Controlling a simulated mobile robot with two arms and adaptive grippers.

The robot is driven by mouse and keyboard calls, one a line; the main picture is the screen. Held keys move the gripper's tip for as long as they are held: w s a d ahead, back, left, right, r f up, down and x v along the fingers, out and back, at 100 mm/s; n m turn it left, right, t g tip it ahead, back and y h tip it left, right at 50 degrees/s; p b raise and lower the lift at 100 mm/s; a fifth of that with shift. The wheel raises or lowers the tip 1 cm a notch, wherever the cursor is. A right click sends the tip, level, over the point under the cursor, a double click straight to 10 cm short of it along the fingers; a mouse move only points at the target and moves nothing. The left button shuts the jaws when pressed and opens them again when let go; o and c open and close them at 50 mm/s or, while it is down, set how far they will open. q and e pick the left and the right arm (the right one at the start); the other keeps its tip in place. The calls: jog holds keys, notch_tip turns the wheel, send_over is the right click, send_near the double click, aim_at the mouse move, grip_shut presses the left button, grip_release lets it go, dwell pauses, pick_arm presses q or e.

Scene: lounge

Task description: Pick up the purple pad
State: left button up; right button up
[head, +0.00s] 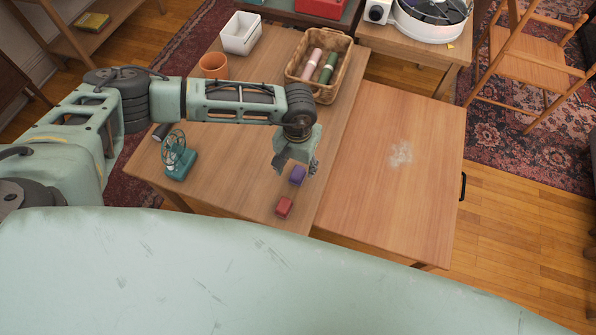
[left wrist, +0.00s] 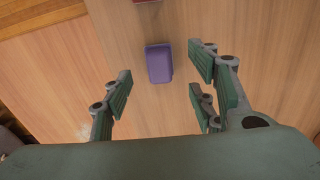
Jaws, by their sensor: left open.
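The purple pad (head: 297,175) is a small rounded block lying on the wooden table, near its right edge in the head view. In the left wrist view the purple pad (left wrist: 159,64) lies beyond and between the spread fingers, not touched by them. My left gripper (head: 297,165) points down just above the pad and is open and empty; its fingers also show in the left wrist view (left wrist: 157,92). My right gripper is not in view.
A red block (head: 284,207) lies close in front of the pad. A small teal fan (head: 178,157), a terracotta pot (head: 214,66), a white bin (head: 240,34) and a wicker basket (head: 291,67) stand on the table. A mostly clear wooden surface (head: 390,200) adjoins at right.

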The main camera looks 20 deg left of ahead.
aim_at(298, 172)
pick_arm(q)
jog(key=shift+f+p, duration=0.6)
jog(key=shift+f, duration=1.65)
jog(key=c, duration=1.1)
